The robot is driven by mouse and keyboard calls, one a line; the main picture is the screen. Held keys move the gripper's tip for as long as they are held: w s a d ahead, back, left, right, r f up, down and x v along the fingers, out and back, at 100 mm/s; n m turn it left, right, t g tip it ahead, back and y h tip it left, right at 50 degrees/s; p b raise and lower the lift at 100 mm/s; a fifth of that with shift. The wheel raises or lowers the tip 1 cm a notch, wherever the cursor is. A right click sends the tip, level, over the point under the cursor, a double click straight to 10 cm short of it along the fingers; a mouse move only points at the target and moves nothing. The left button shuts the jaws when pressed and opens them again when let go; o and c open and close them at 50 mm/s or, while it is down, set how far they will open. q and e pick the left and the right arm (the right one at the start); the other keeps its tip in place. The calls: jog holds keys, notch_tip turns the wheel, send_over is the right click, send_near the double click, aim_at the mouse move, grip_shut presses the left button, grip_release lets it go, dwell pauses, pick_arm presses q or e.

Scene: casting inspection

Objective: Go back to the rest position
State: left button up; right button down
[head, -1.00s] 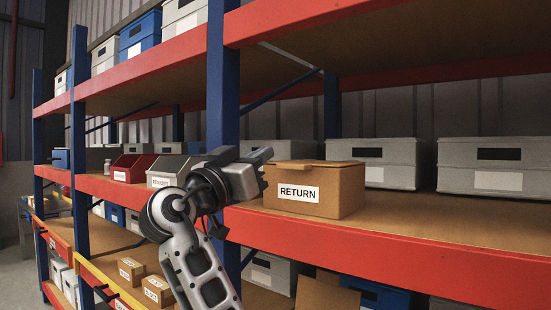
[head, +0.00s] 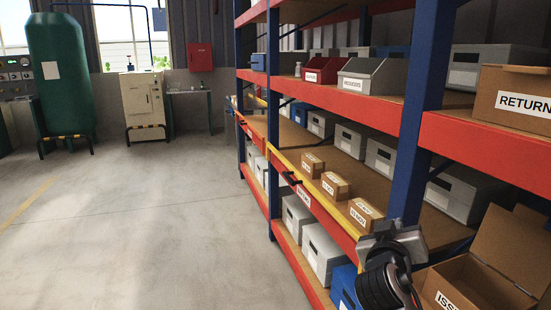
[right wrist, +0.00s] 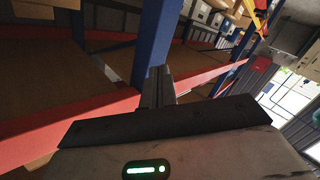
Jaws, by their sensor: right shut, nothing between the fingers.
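My right gripper (head: 392,228) is at the lower right of the head view, in front of the blue shelf upright (head: 415,130). In the right wrist view its fingers (right wrist: 157,85) are together with nothing between them, and the upright (right wrist: 155,40) rises just beyond them. I cannot tell whether they touch it. My left gripper is in neither view. The RETURN box (head: 520,98) stands on the red-edged shelf at the right, cut off by the picture edge.
An open cardboard box (head: 468,285) is at the lower right. Small labelled cartons (head: 334,184) lie on the middle shelf. The floor (head: 130,230) at left is clear; a green tank (head: 60,80) stands beyond.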

jog(key=s+a+f+n+g+y, duration=0.1)
jog(key=s+a+f+y, duration=0.15)
jog(key=f, duration=0.35)
jog(key=s+a+f+n+y, duration=0.1)
jog(key=s+f+y, duration=0.15)
jog(key=f, duration=0.45)
jog(key=s+a+f+g+y, duration=0.1)
jog(key=s+a+f+y, duration=0.1)
jog(key=s+f, duration=0.2)
jog(key=s+a+f+g+y, duration=0.1)
jog(key=s+f, duration=0.3)
jog(key=s, duration=0.6)
jog(key=s+a+f+g+y, duration=0.1)
jog(key=s+a+f+y, duration=0.2)
jog(key=s, duration=0.5)
jog(key=shift+a+f, duration=0.25)
jog(key=shift+f, duration=0.6)
